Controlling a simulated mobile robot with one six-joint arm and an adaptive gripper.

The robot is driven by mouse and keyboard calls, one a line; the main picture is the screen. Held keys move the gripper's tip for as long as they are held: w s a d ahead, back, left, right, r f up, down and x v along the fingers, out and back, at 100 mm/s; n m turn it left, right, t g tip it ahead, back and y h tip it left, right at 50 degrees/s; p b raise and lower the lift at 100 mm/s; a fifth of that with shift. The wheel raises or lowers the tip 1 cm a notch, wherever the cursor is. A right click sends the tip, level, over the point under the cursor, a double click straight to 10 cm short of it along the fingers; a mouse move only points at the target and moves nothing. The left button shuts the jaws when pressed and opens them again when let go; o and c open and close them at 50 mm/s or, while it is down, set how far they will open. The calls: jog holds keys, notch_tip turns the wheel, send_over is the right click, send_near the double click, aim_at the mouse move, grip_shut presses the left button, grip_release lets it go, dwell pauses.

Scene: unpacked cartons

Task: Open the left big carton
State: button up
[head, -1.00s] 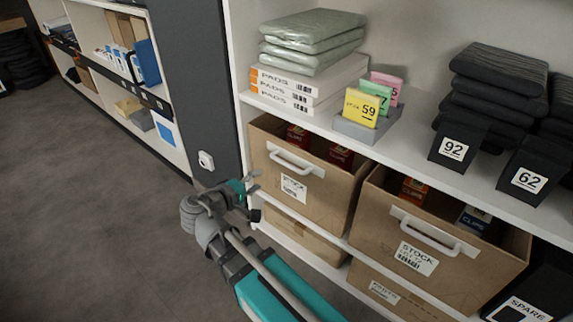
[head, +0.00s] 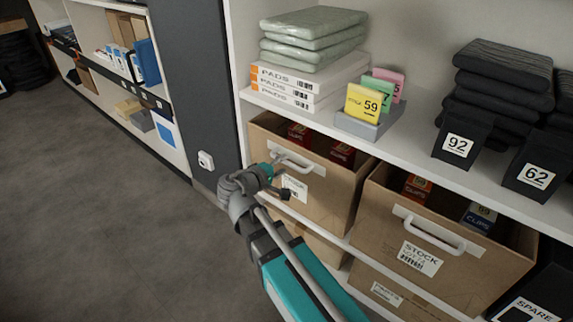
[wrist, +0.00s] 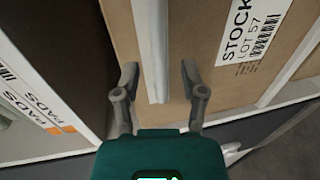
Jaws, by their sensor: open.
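The left big carton (head: 335,200) is a brown open-topped box on the shelf, with a white bar handle (head: 292,157) and a white label on its front. Its front also fills much of the wrist view (wrist: 205,25), with a stock label at the right. My gripper (head: 277,168) is at the carton's front, by the left part of the handle, and covers part of the label. In the wrist view my gripper (wrist: 160,80) is open, with a finger on each side of the pale handle bar (wrist: 152,45). I cannot tell whether either finger touches it.
A similar big carton (head: 390,240) with its own handle stands to the right. Smaller cartons sit on the shelf below. The shelf board (head: 400,145) above bears pads and number cards. A dark post (head: 200,80) stands left; the floor (head: 90,200) is clear.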

jog(key=shift+x, duration=1.35)
grip_shut()
jog(key=shift+a, duration=0.15)
